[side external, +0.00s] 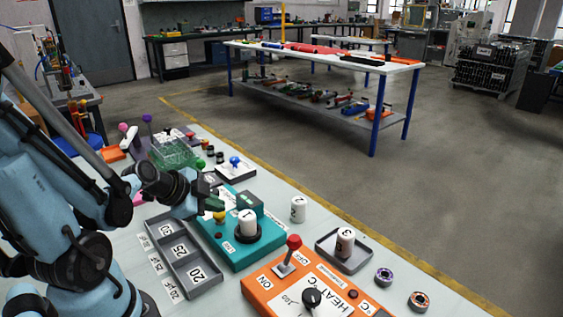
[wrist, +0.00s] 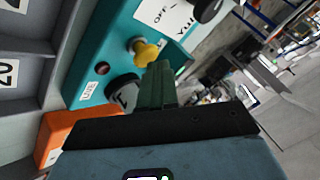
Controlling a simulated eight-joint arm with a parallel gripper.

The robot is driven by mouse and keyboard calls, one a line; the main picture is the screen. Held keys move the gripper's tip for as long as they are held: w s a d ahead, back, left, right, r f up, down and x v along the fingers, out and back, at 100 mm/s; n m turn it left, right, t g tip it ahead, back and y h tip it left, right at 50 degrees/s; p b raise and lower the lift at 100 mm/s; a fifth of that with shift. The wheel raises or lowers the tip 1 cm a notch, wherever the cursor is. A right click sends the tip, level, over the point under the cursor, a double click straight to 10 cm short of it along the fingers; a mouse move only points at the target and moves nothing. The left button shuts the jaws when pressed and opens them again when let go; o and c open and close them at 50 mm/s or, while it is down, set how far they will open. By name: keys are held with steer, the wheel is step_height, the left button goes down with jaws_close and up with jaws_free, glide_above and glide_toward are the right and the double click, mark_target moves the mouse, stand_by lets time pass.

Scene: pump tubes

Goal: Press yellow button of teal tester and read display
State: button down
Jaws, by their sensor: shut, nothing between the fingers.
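The teal tester (side external: 250,255) sits on the bench in the middle of the side view and fills the upper left of the wrist view (wrist: 92,45). Its yellow button (wrist: 146,52) is a lobed knob; in the side view the button (side external: 219,218) shows just below my fingertips. My gripper (side external: 214,203) is shut and empty, its green fingers (wrist: 158,72) pointing at the tester close to the button. I cannot tell whether they touch it. A raised dark box (side external: 250,203) on the tester may be the display; no reading is legible.
An orange heater (side external: 262,285) with a red-topped lever (side external: 291,255) is at front right. A grey tray (side external: 183,262) marked 50, 25, 20 lies left. Another white tube (side external: 298,209) stands behind the tester.

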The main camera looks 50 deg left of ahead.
steer(key=shift+r, duration=0.15)
steer(key=shift+r, duration=2.9)
steer(key=n+g, duration=0.1)
steer(key=n, duration=0.2)
step_height(320, 180, up, 8)
steer(key=n+g+h, duration=0.1)
steer(key=n+g, duration=0.7)
steer(key=n, duration=1.5)
glide_above(218, 215)
steer(key=shift+w+a+f, duration=0.1)
steer(key=shift+w+a, duration=0.1)
steer(key=shift+a, duration=0.1)
